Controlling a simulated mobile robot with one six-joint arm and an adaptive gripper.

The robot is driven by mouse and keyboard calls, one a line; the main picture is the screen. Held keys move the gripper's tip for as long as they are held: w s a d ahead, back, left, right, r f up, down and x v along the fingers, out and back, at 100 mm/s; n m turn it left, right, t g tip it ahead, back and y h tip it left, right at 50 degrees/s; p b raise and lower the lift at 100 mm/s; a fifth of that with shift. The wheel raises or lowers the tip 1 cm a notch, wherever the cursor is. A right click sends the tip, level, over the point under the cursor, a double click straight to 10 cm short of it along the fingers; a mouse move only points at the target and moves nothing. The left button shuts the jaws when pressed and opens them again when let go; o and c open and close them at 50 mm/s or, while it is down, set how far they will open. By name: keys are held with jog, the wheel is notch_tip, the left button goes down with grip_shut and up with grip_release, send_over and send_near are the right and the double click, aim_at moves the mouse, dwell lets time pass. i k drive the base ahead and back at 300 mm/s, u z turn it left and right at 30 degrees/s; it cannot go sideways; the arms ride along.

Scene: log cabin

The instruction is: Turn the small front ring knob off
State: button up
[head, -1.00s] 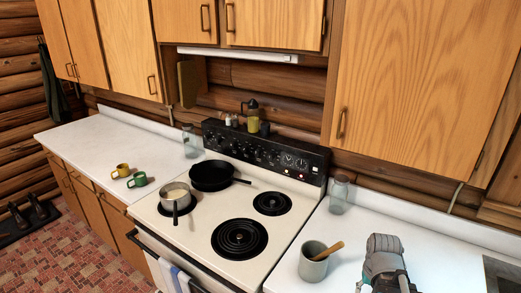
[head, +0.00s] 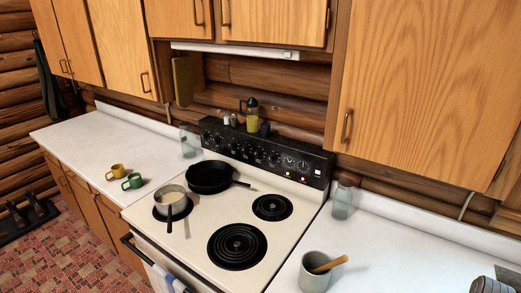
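The stove (head: 200,232) has a black back panel (head: 225,130) with a row of several knobs. Knobs show at the panel's left end (head: 217,138) and along its middle (head: 260,155); their labels and pointer positions are too small to read. A saucepan (head: 171,191) with pale contents covers most of the front left ring. The front right ring (head: 237,246) is a large bare coil. My gripper is not in view; a grey ribbed piece at the bottom right (head: 490,286) appears to be part of my arm.
A black skillet (head: 208,178) sits on the rear left ring; the small rear right ring (head: 272,207) is bare. A crock with a wooden spoon (head: 314,272) and a glass jar (head: 343,199) stand on the right counter. Bottles top the panel (head: 251,110). Cupboards hang above.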

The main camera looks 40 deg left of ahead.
aim_at(245, 149)
jog(key=z, duration=0.25)
jog(key=k, duration=0.85)
jog(key=u, duration=1.65)
jog(key=i, duration=0.75)
